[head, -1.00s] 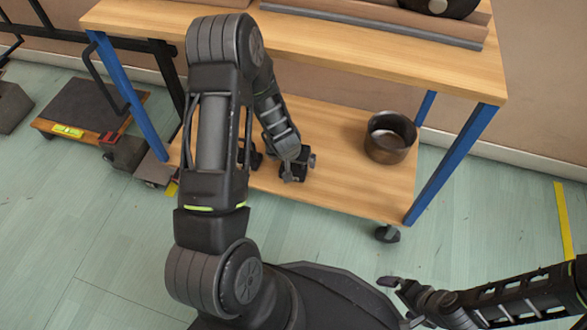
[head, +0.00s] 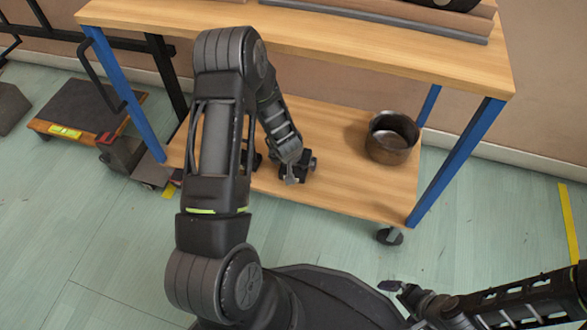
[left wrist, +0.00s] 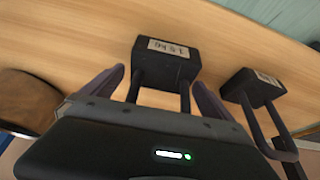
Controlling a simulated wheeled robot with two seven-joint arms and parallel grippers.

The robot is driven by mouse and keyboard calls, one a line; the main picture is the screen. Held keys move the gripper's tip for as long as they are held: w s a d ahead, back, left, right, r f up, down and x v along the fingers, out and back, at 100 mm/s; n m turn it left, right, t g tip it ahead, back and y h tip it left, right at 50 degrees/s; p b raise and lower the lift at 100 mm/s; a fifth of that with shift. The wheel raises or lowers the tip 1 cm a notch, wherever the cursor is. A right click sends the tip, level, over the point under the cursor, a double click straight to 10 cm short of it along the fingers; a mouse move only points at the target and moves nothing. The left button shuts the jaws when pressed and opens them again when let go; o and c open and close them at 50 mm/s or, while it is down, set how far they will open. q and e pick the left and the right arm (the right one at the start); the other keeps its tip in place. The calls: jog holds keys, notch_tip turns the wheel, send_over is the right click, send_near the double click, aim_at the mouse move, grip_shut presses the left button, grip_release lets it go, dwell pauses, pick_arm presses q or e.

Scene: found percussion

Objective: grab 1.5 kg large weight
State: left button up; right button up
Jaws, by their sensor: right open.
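A dark block weight (left wrist: 166,62) with a looped handle stands on the lower wooden shelf, in the middle of the left wrist view. Its pale label seems to read 1.5 kg. My left gripper (left wrist: 162,95) is open, with its fingers apart on either side of the handle. In the head view my left gripper (head: 293,172) is low over the shelf, and it and the arm partly hide the weight. A second dark weight (left wrist: 253,88) with a handle and pale label stands to the right in the left wrist view. My right gripper (head: 396,287) is open and empty, away from the shelf.
A metal pot (head: 391,138) stands on the lower shelf (head: 340,190), right of my left gripper. The upper wooden top (head: 330,45) overhangs behind, on blue legs (head: 457,160). Floor in front is free.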

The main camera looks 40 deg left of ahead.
pick_arm(q)
jog(key=c, duration=1.9)
jog(key=shift+w+r, duration=0.1)
jog(key=shift+c, duration=0.5)
jog(key=shift+r, duration=0.1)
jog(key=shift+r+p, duration=1.1)
jog(key=shift+r, duration=0.3)
jog(key=shift+r+p, duration=0.3)
jog(key=shift+r, duration=0.1)
jog(key=s+d+p, duration=0.1)
jog(key=s+d, duration=0.2)
jog(key=s, duration=0.5)
jog(key=s+d+p, duration=0.1)
jog(key=s+d, duration=0.3)
jog(key=s, duration=0.4)
jog(key=shift+s+f, duration=0.2)
jog(key=shift+s, duration=0.2)
